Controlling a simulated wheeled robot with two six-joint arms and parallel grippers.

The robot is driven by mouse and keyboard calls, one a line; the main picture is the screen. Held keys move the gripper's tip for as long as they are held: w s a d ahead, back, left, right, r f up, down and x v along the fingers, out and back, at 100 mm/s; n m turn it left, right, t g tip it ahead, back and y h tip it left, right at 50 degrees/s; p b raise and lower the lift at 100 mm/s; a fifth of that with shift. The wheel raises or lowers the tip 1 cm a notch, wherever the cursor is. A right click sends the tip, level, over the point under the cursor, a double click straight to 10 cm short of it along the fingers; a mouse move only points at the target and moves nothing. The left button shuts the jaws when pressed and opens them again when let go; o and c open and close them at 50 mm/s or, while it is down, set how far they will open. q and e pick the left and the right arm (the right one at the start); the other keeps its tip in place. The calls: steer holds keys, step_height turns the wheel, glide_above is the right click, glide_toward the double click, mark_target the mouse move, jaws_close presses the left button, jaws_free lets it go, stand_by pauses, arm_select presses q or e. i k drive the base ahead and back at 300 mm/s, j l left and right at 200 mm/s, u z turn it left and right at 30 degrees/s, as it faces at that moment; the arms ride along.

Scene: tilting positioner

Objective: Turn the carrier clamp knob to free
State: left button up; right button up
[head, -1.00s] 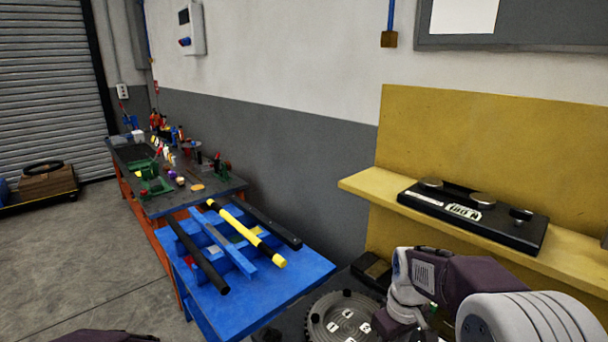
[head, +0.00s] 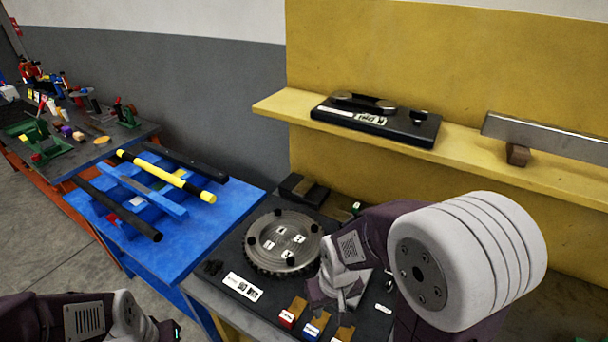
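A round grey metal plate (head: 284,258) with a toothed rim, numbered white labels and several black knobs lies on a dark bench fixture (head: 232,258). One black knob (head: 278,213) stands at its far edge; I cannot tell which knob is the carrier clamp knob or how it is set. My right gripper (head: 340,296) is low over the fixture, just right of the plate. My own wrist partly covers it, and its finger opening is unclear. My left arm shows at the lower left, but its fingertips are out of view.
Red, blue and white labelled blocks (head: 312,325) sit at the fixture's front. A blue table (head: 205,240) with black and yellow bars stands left. A yellow shelf (head: 290,103) behind carries a black device (head: 375,122) and a metal bar (head: 545,136). A cluttered workbench (head: 140,130) is farther left.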

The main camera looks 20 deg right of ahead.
mark_target(389, 287)
steer(key=z, duration=1.25)
